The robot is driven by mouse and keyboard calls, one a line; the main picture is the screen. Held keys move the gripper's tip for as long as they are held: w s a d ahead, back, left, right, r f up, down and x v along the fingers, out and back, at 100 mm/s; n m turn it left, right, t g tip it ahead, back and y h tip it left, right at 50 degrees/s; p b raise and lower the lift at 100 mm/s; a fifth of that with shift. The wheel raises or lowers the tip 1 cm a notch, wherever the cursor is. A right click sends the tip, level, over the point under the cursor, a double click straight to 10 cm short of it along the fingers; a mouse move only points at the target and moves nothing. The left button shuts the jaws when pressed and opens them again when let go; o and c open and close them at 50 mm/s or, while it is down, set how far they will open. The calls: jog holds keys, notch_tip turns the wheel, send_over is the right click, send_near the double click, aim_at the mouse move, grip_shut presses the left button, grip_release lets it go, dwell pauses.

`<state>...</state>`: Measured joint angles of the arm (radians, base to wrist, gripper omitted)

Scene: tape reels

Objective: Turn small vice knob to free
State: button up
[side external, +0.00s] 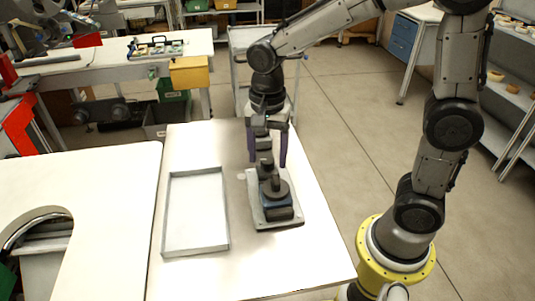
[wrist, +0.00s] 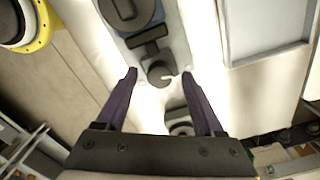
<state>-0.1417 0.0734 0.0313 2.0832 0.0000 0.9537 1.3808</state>
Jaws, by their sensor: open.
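The vice is a dark device on a pale base plate (side external: 258,214), with a blue-black body (side external: 278,213) and a large round dark disc (side external: 276,189) on top. In the wrist view, a small round black knob (wrist: 158,74) with a thin white mark on its right side sits between the fingertips. A larger round dark part (wrist: 124,10) lies beyond it. My gripper (side external: 267,163) has two purple fingers pointing down at the rear end of the vice. The fingers are open, with a gap on each side of the knob in the wrist view (wrist: 159,72); I cannot tell their exact height against it.
A shallow, empty grey tray (side external: 167,215) lies left of the vice on the white table (side external: 300,260). The table's right edge is close to the vice. A second white table (side external: 110,180) adjoins at the left. The front of the table is clear.

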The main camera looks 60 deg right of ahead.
jog(key=shift+f, duration=0.15)
jog(key=shift+c, duration=0.2)
grip_shut()
